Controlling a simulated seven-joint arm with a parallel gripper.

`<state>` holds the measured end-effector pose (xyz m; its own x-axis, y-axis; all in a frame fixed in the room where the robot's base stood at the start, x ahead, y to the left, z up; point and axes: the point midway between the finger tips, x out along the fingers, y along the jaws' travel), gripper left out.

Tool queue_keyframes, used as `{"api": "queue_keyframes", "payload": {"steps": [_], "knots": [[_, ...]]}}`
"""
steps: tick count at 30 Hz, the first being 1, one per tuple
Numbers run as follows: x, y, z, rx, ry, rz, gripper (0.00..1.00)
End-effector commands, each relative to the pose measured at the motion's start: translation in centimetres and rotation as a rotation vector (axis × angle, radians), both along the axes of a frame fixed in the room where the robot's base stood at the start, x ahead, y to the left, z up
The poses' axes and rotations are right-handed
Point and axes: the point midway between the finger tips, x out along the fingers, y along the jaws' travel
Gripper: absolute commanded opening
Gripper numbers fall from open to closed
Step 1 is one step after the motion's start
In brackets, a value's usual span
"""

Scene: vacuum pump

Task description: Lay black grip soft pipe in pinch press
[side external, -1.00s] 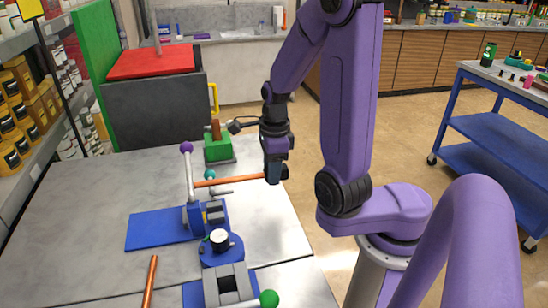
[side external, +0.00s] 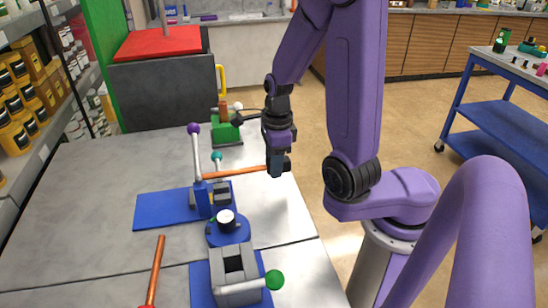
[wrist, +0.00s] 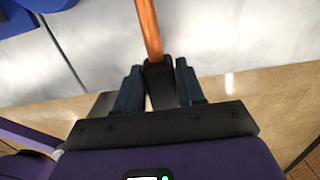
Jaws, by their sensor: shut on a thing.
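The soft pipe is an orange rod (side external: 232,172) with a black grip (wrist: 160,85) at its near end. My gripper (side external: 276,166) is shut on the black grip; in the wrist view my two fingers (wrist: 159,84) stand on either side of it. The pipe is held roughly level and points left in the side view, its far end by the purple-balled lever (side external: 196,160). That lever stands on a device with a blue plate (side external: 165,209). A grey block-shaped device with a green ball (side external: 273,280) stands nearer. I cannot tell which of them is the pinch press.
A second orange rod (side external: 157,265) lies on the grey table at the front left. A blue round fixture with a white knob (side external: 226,216) stands between the two devices. A green device (side external: 224,130) is at the back. The table's left part is clear.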

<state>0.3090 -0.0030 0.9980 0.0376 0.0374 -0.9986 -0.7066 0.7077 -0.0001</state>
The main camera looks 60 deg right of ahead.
Motion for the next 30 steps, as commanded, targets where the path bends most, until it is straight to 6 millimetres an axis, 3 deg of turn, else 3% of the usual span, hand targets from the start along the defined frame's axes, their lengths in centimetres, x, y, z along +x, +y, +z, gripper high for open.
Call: {"api": "queue_keyframes", "payload": {"steps": [30], "knots": [[-0.1, 0.0, -5.2, 0.001, 0.003, -0.002, 0.0]]}}
